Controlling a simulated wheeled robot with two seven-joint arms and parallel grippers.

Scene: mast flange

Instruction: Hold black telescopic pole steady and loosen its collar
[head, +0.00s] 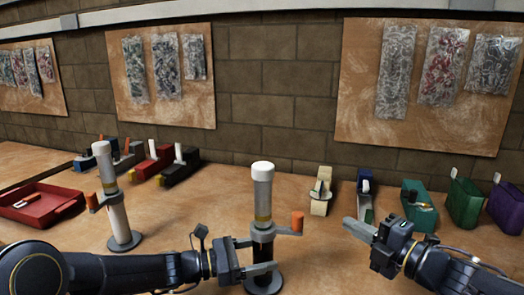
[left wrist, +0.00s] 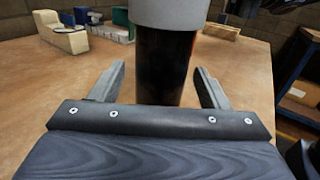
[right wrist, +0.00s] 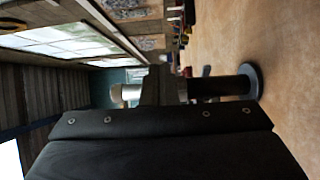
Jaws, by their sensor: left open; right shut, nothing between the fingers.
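The black telescopic pole (head: 262,248) stands upright on a round dark base in the middle of the head view. It has a white cap, a grey upper tube and a grey collar (head: 264,232) with an orange-tipped lever (head: 297,221). My left gripper (head: 266,254) is open around the black lower tube, just below the collar. In the left wrist view the black tube (left wrist: 166,68) stands between the two spread fingers, with gaps at both sides. My right gripper (head: 350,226) is shut and empty, right of the lever. Its fingers partly hide the pole in the right wrist view.
A second, white pole (head: 118,212) with a grey collar stands at the left. A red tray (head: 40,204) lies at far left. Several coloured blocks and holders line the back, including a green one (head: 419,206). Table between pole and right gripper is clear.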

